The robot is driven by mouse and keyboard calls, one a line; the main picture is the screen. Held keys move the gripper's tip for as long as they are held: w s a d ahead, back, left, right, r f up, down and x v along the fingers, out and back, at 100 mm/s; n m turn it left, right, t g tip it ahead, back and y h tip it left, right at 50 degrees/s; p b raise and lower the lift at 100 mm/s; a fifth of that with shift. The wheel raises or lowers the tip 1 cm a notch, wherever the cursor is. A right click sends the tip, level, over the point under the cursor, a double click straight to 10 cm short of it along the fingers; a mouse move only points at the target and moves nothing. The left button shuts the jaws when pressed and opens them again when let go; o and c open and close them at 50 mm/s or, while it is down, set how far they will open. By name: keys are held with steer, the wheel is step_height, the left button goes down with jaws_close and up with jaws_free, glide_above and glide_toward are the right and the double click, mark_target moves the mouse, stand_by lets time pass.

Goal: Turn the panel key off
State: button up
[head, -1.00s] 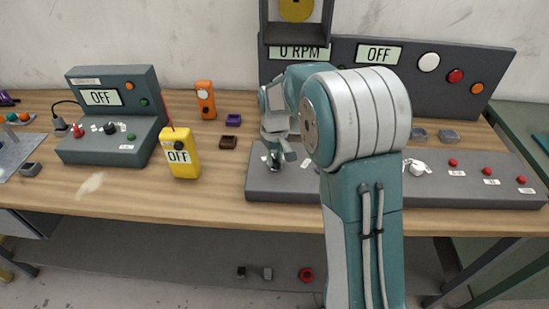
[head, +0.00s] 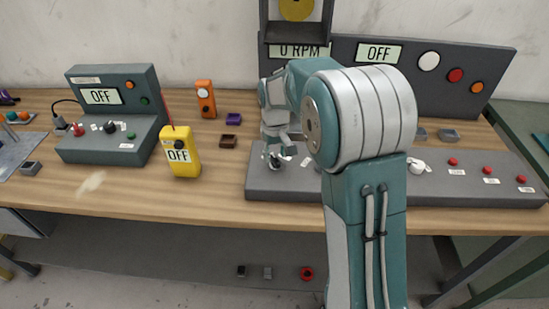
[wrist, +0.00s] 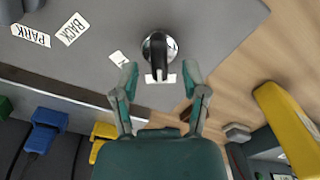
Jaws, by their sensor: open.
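In the wrist view, a key switch (wrist: 158,46) with a round silver base and a dark upright key sits on the grey panel (wrist: 205,28). A white label lies beside its base. My gripper (wrist: 160,77) is open, with one finger on each side of the line to the key. The fingertips are close to the key, and I see no grip on it. In the head view, my gripper (head: 274,158) is low over the left end of the grey panel (head: 265,186), hiding much of the key there.
Labels reading PARK (wrist: 31,35) and BACK (wrist: 73,29) lie on the panel. A yellow meter (head: 181,153) reading OFF stands left of the panel. A white knob (head: 417,167) and red buttons (head: 487,171) are at the right. The display board (head: 440,92) rises behind.

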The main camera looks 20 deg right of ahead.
mark_target(275, 158)
step_height(275, 158, up, 10)
stand_by(0.3)
steer(key=shift+r, duration=0.1)
steer(key=s+r+m+t, duration=0.1)
steer(key=s+r+t, duration=0.1)
steer(key=s, duration=1.2)
steer(key=s+r+m+t, duration=0.1)
steer(key=s+r+t, duration=0.1)
steer(key=s, duration=1.2)
steer(key=shift+m+t, duration=0.3)
steer(key=shift+t, duration=0.5)
